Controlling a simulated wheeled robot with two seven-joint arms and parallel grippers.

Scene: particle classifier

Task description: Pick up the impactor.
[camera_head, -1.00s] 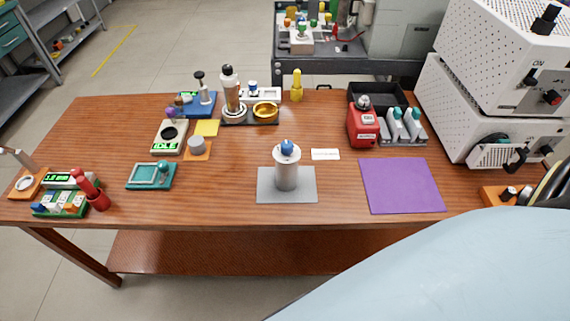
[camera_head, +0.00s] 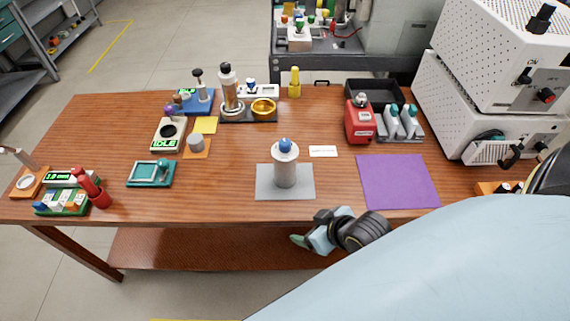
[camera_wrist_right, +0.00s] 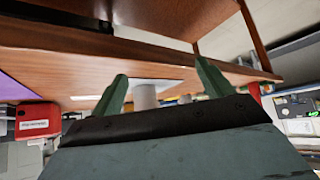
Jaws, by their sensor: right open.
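The impactor appears to be the pale grey cylinder with a blue knob on top (camera_head: 285,167). It stands upright on a grey mat (camera_head: 305,189) near the front middle of the wooden table. My right gripper (camera_head: 301,241) is in front of the table's front edge, below and in front of the cylinder, and apart from it. In the right wrist view, which looks upside down, its two fingers (camera_wrist_right: 163,80) are spread and empty. The pale cylinder (camera_wrist_right: 145,97) shows between them, farther off. My left gripper is not in view.
The table's front edge (camera_head: 220,222) lies close to my right gripper. A purple mat (camera_head: 398,182) and a red device (camera_head: 359,122) are to the cylinder's right. A teal tray (camera_head: 150,174) is to its left. Table around the grey mat is mostly clear.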

